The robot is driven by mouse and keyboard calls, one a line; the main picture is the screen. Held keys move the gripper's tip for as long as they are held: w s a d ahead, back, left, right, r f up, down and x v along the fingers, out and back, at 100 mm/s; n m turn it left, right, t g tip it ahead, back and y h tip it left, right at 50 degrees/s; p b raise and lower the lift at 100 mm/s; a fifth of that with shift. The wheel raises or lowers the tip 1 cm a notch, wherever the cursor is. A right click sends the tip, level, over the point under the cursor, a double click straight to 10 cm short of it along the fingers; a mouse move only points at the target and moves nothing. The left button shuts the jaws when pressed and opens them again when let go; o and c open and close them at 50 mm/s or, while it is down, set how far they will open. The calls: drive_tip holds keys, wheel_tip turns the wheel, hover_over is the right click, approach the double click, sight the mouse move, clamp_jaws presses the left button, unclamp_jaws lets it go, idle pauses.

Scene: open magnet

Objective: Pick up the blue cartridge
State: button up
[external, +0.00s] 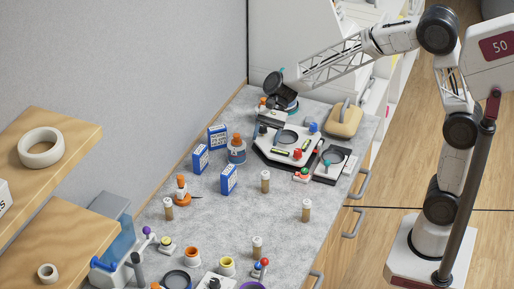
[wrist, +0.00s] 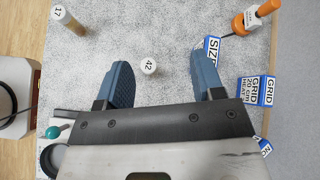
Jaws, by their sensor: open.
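A small blue block (external: 313,127) sits at the back right of the white angular device in the external view; it may be the blue cartridge, but it is too small to be sure. A red block (external: 297,154) is on the device's front. My gripper (external: 286,105) is above the far end of the bench, behind and left of the blue block. In the wrist view my gripper (wrist: 158,62) is open, its two blue-grey fingers wide apart with nothing held. A capped vial marked 42 (wrist: 149,67) shows between them, far below. No blue cartridge is clear in the wrist view.
The white device (external: 268,151) has a dark round opening. Blue boxes (external: 217,137) and an orange-capped bottle (external: 236,150) stand left of it. A tan case (external: 344,121) is to its right. Several vials (external: 265,182) stand in front.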

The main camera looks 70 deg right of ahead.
sight(231, 165)
drive_tip(key=w+a+f+m+y, duration=0.2)
drive_tip(key=w+f+m+y, duration=0.1)
drive_tip(key=w, duration=0.7)
drive_tip(key=shift+w+a+f+m+t, duration=0.3)
drive_tip(key=shift+a+f+m+t, duration=0.1)
drive_tip(key=shift+f+m, duration=0.3)
drive_tip(key=shift+f, duration=3.45)
drive_tip(key=shift+x, duration=2.5)
drive_tip(key=shift+c, duration=0.4)
drive_tip(key=c, duration=0.9)
